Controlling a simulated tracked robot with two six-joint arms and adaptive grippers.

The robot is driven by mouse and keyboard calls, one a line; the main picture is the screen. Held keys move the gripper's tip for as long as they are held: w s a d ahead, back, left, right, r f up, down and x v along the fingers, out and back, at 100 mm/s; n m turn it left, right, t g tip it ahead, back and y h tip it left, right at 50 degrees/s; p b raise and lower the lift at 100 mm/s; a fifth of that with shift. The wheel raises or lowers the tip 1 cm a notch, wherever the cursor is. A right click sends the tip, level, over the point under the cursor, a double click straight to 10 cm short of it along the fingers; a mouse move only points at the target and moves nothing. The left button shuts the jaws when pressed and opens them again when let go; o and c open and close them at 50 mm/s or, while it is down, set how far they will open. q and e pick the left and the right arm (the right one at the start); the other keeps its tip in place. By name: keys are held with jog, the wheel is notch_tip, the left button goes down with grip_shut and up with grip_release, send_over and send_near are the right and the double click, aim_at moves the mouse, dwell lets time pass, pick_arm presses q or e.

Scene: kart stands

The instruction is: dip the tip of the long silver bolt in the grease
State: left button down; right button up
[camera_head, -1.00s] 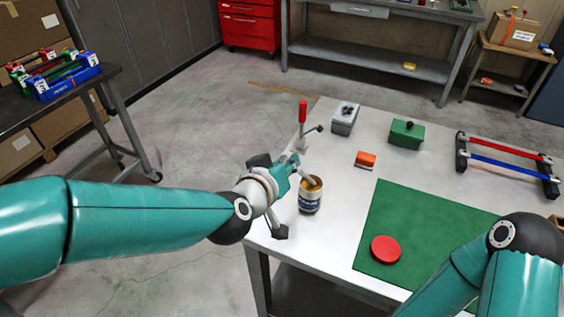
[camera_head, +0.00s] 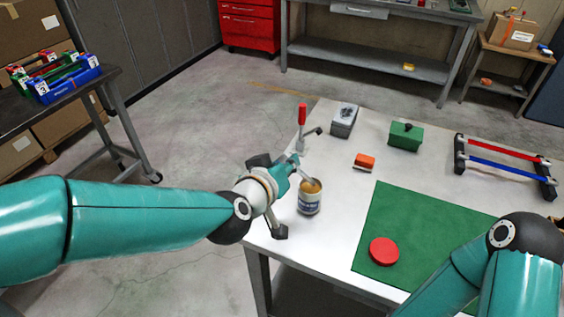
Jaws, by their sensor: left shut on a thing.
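The grease tin (camera_head: 309,203) is a small open can with a blue-and-white label and tan grease (camera_head: 314,187) at its mouth. It stands upright near the left edge of the light table. My left gripper (camera_head: 293,165) is just left of and above the tin, shut on the silver bolt (camera_head: 306,176). The bolt slants down to the right, its lower end at the tin's mouth. I cannot tell whether its tip touches the grease. My right arm shows at the lower right, but its gripper is out of view.
A red-handled clamp (camera_head: 302,120) stands behind the tin. A grey box (camera_head: 344,119), a green box (camera_head: 405,135) and an orange block (camera_head: 364,162) sit further back. A red lid (camera_head: 384,251) lies on the green mat (camera_head: 420,225). A rack with red and blue bars (camera_head: 505,165) is at right.

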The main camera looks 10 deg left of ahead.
pick_arm(q)
jog(key=shift+r+p, duration=2.5)
jog(key=shift+r, duration=0.5)
jog(key=shift+f, duration=0.1)
